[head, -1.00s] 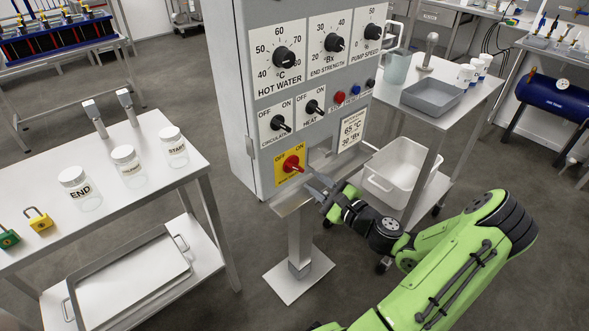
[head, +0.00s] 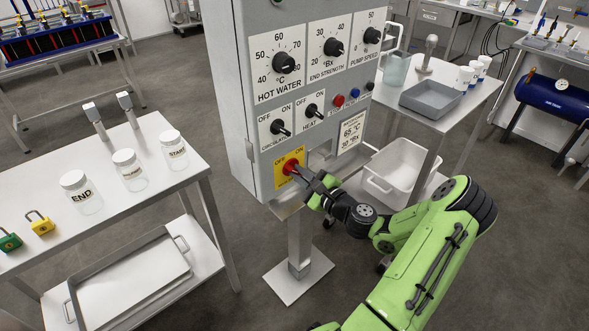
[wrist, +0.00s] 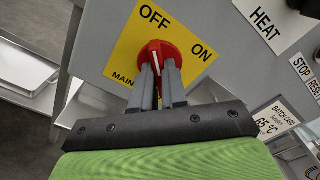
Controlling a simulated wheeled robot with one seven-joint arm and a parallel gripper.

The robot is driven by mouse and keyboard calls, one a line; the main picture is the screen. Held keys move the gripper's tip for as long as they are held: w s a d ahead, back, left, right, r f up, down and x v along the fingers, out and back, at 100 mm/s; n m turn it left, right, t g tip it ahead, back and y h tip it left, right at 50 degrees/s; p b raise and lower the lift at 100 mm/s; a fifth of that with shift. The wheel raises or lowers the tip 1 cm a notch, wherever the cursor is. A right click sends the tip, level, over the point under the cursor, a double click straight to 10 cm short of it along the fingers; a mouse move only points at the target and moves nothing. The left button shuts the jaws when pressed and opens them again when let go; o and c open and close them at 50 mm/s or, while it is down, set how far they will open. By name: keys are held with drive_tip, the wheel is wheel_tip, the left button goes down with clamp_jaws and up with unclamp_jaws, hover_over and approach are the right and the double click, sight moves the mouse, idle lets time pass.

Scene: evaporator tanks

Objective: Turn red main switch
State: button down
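The red main switch (wrist: 165,50) is a round red knob on a yellow plate (wrist: 130,50) marked OFF and ON. Its white mark points up toward OFF in the wrist view. In the head view the switch (head: 289,167) sits low on the front of the grey control cabinet. My gripper (wrist: 158,70) is at the knob, its two grey fingers close together on either side of the knob's raised handle. The fingers appear shut on the handle. In the head view my gripper (head: 299,174) reaches the switch from the right and covers part of it.
The cabinet (head: 240,100) carries black dials and switches above the main switch. A small metal shelf (head: 285,208) juts out just below. A side table with jars (head: 82,192) stands left.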

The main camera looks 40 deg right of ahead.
drive_tip(key=m+p, duration=0.2)
drive_tip(key=shift+p, duration=0.3)
drive_tip(key=shift+m+p, duration=1.1)
drive_tip(key=shift+p, duration=0.05)
